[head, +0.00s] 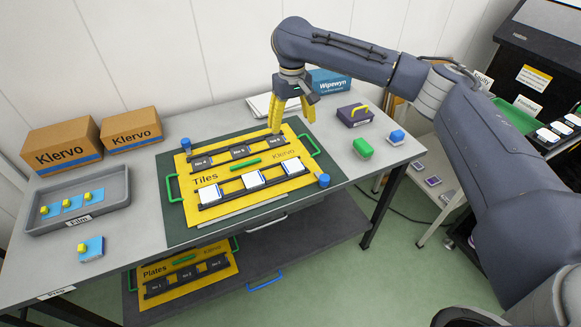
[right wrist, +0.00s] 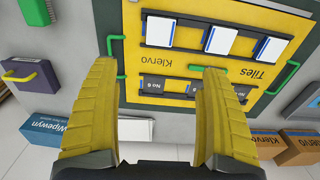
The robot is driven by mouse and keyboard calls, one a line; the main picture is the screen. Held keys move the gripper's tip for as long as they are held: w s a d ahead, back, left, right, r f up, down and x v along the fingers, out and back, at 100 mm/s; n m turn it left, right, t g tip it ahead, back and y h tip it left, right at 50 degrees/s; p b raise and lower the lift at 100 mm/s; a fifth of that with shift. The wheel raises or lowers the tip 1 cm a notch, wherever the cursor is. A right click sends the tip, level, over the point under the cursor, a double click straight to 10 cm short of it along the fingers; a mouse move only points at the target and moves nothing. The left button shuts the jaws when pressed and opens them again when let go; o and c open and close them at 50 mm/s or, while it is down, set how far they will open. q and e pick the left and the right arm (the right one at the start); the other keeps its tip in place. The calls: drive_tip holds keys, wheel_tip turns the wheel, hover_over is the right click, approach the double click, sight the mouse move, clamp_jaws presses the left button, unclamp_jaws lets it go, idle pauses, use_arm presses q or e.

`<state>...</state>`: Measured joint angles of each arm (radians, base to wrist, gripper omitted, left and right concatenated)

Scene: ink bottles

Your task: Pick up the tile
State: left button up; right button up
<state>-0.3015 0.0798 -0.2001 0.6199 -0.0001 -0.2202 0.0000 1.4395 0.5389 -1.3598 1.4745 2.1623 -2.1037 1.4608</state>
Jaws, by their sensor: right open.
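The yellow Tiles board (head: 187,212) lies on a dark green mat on the table. Three white tiles with blue edges sit in its front rack: left (head: 210,191), middle (head: 252,180) and right (head: 294,167). They also show in the right wrist view, where the nearest one to the left edge is a white tile (right wrist: 157,33). The back rack has dark numbered slots without tiles. My right gripper (head: 293,124) is open and empty above the back right end of the board, near the No 6 slot (right wrist: 152,86). My left gripper is out of view.
The grey Film tray (head: 110,205) and Klervo cartons (head: 61,146) are left. A Wipewyn box (head: 329,81) stands behind.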

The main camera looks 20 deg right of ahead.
sight(292, 163)
wheel_tip(292, 163, down, 17)
drive_tip(key=shift+f, duration=0.15)
idle(0.9)
drive_tip(key=shift+c, duration=0.2)
drive_tip(key=c, duration=1.3)
